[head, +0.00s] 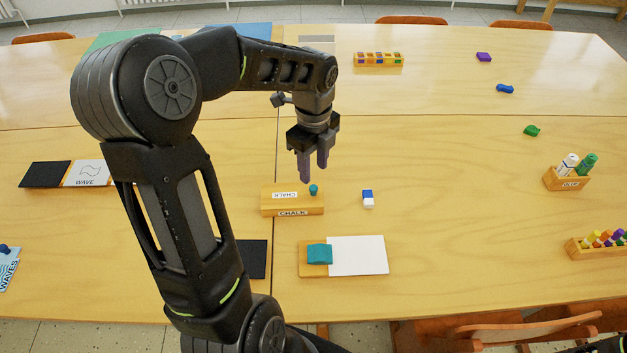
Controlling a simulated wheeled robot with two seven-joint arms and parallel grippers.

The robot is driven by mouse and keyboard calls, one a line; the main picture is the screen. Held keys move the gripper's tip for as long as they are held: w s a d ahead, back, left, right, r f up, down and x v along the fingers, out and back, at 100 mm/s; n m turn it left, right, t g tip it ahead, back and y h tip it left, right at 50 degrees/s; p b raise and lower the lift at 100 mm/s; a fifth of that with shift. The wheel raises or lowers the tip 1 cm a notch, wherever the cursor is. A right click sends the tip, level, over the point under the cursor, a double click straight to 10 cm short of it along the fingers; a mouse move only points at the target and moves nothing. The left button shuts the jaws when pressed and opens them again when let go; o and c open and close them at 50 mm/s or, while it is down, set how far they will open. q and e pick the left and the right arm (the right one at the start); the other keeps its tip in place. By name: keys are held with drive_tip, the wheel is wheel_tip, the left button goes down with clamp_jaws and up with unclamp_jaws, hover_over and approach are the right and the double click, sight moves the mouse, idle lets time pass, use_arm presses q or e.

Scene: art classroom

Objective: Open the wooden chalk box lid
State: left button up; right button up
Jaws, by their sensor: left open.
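The wooden chalk box (292,211) sits on the table near the middle of the head view, with a CHALK label on its front. I cannot tell the exact height of the fingertips over the lid. My right gripper is not in view.
A blue-and-white eraser (368,199) lies right of the box. In front is a wooden board (312,270) with a teal block and white sheet. A marker holder (566,182) and a crayon rack (594,248) stand at the right. The table between is clear.

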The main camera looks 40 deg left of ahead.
sight(313, 187)
use_arm(q)
wheel_tip(313, 187, down, 6)
drive_tip(key=shift+r, duration=0.1)
drive_tip(key=shift+c, duration=0.4)
clamp_jaws()
idle(1.1)
